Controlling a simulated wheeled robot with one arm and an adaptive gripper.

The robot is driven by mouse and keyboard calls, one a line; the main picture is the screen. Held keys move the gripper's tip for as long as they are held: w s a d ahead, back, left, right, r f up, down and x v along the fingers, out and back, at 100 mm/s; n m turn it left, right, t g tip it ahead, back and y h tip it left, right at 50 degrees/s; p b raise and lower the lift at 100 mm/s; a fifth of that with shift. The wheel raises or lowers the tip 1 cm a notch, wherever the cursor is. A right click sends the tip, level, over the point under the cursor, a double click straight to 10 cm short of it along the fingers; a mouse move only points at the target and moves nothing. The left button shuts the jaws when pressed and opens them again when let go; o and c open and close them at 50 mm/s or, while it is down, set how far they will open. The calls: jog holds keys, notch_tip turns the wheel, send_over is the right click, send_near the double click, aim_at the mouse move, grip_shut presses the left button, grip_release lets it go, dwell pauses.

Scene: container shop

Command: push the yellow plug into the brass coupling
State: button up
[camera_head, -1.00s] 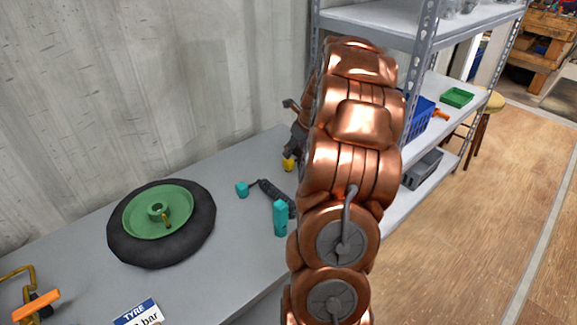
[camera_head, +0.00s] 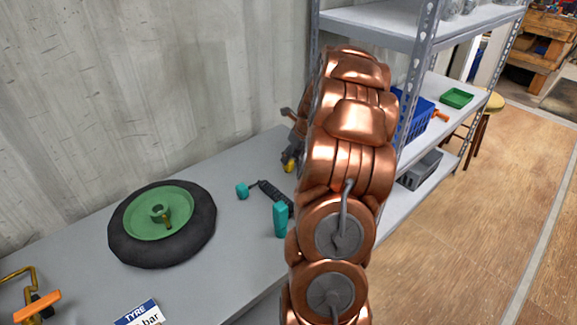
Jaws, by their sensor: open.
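My gripper (camera_head: 292,155) shows as a dark shape at the back of the bench, left of my copper arm, which hides much of it. Its jaws look open, pointing down. The small yellow plug (camera_head: 289,167) is at the fingertips, partly covered by them; I cannot tell whether they touch it. I cannot make out the brass coupling; my arm may hide it.
A black tyre (camera_head: 120,245) with a green hub lies on the grey bench (camera_head: 215,262). A metal shelf (camera_head: 385,22) stands right of my arm.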

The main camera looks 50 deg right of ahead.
aim_at(289, 163)
jog(key=shift+w+a+f, duration=0.15)
jog(key=shift+w+f, duration=0.1)
jog(key=shift+f, duration=0.25)
jog(key=p+x, duration=0.1)
jog(key=x, duration=0.3)
jog(key=shift+c, duration=0.4)
grip_shut()
notch_tip(289, 163, up, 10)
jog(key=shift+r+b, duration=0.1)
jog(key=shift+b, duration=0.6)
